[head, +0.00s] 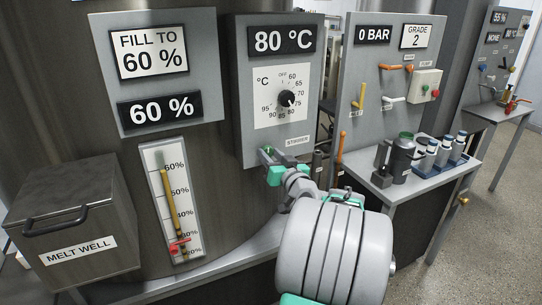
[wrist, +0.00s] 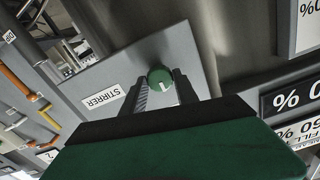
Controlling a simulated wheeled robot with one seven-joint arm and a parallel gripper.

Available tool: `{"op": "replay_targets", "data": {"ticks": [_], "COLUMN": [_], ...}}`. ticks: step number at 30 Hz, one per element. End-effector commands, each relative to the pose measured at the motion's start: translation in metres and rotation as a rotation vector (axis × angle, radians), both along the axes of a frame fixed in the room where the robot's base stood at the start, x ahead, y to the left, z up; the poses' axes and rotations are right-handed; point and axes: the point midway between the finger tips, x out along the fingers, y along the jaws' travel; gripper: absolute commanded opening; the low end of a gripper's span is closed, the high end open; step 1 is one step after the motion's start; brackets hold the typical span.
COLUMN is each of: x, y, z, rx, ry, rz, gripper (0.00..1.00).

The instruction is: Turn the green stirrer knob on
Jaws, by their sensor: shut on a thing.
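The green stirrer knob (wrist: 159,77) is round with a pale pointer line, and sits on the lower part of a grey panel (wrist: 190,60). A STIRRER label (wrist: 102,95) is beside it in the wrist view; the label also shows in the head view (head: 298,141). My gripper (wrist: 160,88) is shut on the knob, one finger on each side of it. In the head view my gripper (head: 268,154) reaches the panel's lower edge, just below and left of the label. Only a small bit of green shows between the fingers there.
Above the knob is a black temperature dial (head: 287,98) under an 80 °C display (head: 282,40). To the right, a panel (head: 390,85) carries several coloured levers above a side table (head: 425,180) with a grey jug (head: 399,158) and bottles. A melt well box (head: 75,220) stands at left.

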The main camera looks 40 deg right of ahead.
Motion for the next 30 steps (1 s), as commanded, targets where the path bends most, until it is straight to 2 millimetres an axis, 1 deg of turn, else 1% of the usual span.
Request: {"op": "replay_targets", "data": {"ticks": [8, 14, 20, 30], "x": [-0.0001, -0.0002, -0.0002, -0.0001], "y": [-0.0003, -0.0003, -0.0004, -0.0008], "z": [-0.0002, -0.0001, 0.0001, 0.0013], "rx": [0.020, 0.098, 0.238, 0.547], "ry": [-0.006, -0.029, -0.070, -0.161], "rz": [-0.001, -0.001, -0.001, 0.000], "gripper": [0.00, 0.00, 0.00, 0.00]}}
